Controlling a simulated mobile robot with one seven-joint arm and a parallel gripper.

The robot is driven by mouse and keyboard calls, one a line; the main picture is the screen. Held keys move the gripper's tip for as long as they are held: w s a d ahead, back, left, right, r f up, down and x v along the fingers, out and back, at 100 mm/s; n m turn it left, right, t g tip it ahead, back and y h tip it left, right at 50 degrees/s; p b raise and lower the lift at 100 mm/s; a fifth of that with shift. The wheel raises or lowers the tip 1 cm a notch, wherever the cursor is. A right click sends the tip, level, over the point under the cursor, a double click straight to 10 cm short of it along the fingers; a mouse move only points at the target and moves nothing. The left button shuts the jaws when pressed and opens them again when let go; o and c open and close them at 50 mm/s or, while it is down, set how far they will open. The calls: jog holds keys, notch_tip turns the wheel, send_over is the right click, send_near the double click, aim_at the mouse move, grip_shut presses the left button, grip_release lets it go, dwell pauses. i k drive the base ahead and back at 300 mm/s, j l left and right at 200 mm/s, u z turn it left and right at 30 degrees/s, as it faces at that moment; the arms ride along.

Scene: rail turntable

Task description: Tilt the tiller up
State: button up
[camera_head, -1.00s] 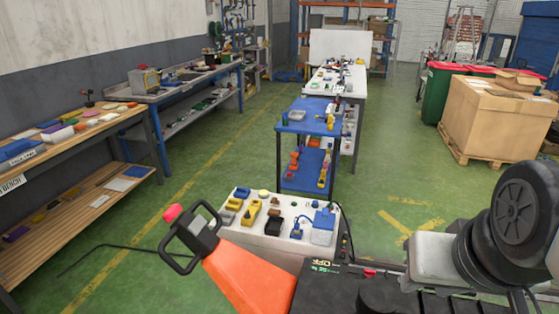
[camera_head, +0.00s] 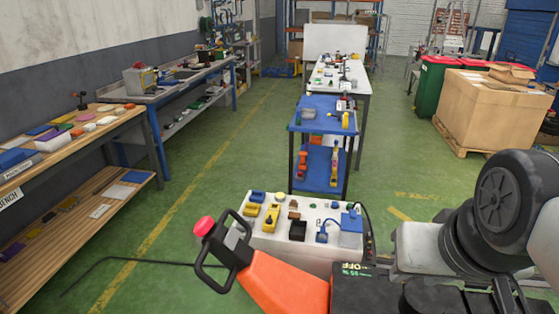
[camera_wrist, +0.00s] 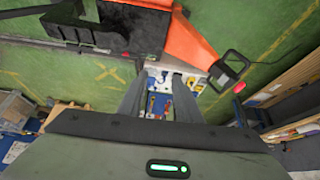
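The tiller is an orange arm (camera_head: 285,281) with a black loop handle (camera_head: 222,257) and a red knob (camera_head: 204,226) at the handle's far end. In the head view it slants up to the left from a black housing (camera_head: 350,292), in front of a white box. In the wrist view the orange tiller (camera_wrist: 190,38) lies at the top, its black handle (camera_wrist: 230,68) and red knob (camera_wrist: 239,87) right of the fingers. My gripper (camera_wrist: 160,77) shows two grey fingers apart, with nothing held between them. The head view does not show the fingers.
The white box (camera_head: 270,245) with several fittings stands behind the tiller. A blue cart (camera_head: 300,128) stands beyond it. A wooden bench (camera_head: 110,128) runs along the left. A large carton (camera_head: 490,110) sits on a pallet at right. Green floor lies clear between.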

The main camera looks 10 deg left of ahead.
aim_at(277, 288)
jog(key=j, duration=0.85)
jog(key=i+j, duration=0.15)
jog(key=j, duration=0.75)
